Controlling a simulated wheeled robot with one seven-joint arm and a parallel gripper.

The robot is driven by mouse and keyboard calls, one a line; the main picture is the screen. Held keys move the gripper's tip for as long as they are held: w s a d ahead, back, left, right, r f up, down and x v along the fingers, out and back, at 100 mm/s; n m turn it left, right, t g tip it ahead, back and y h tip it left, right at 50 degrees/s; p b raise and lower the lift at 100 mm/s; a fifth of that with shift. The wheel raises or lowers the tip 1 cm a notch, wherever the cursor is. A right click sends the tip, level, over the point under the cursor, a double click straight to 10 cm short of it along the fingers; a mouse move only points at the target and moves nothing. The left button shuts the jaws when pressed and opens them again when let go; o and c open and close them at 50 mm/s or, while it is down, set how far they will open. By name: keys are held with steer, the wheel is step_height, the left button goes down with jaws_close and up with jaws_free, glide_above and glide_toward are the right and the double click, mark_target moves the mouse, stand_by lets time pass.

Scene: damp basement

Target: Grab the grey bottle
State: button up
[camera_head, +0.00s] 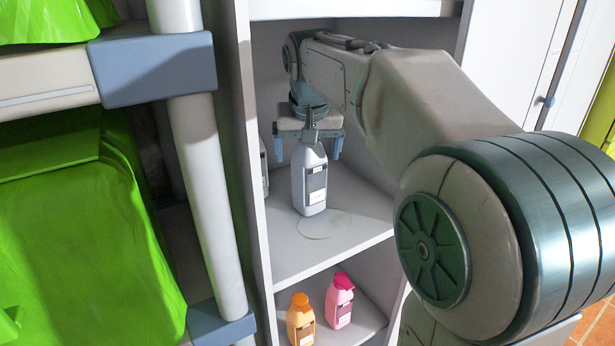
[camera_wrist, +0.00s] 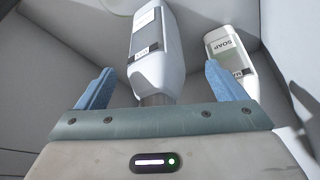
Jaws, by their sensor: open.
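The grey bottle (camera_head: 311,181) stands upright on the upper shelf of the white cabinet, with a dark and white label on its front. In the wrist view the grey bottle (camera_wrist: 158,50) lies between the two blue fingers, its neck near the palm. My gripper (camera_head: 308,150) is open above and around the bottle's top, one finger on each side. In the wrist view my gripper (camera_wrist: 157,90) shows a gap between each finger and the bottle. The bottle's cap is partly hidden by the gripper.
A white soap bottle (camera_wrist: 229,60) stands beside the grey one, close outside one finger. An orange bottle (camera_head: 300,320) and a pink bottle (camera_head: 339,302) stand on the shelf below. Cabinet side walls (camera_head: 252,150) flank the shelf. A faint ring marks the shelf (camera_head: 345,245).

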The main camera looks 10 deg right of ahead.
steer(key=w, duration=0.4)
steer(key=shift+w+d+f, duration=0.1)
steer(key=shift+d+f, duration=0.2)
steer(key=shift+f, duration=0.3)
steer(key=c, duration=1.6)
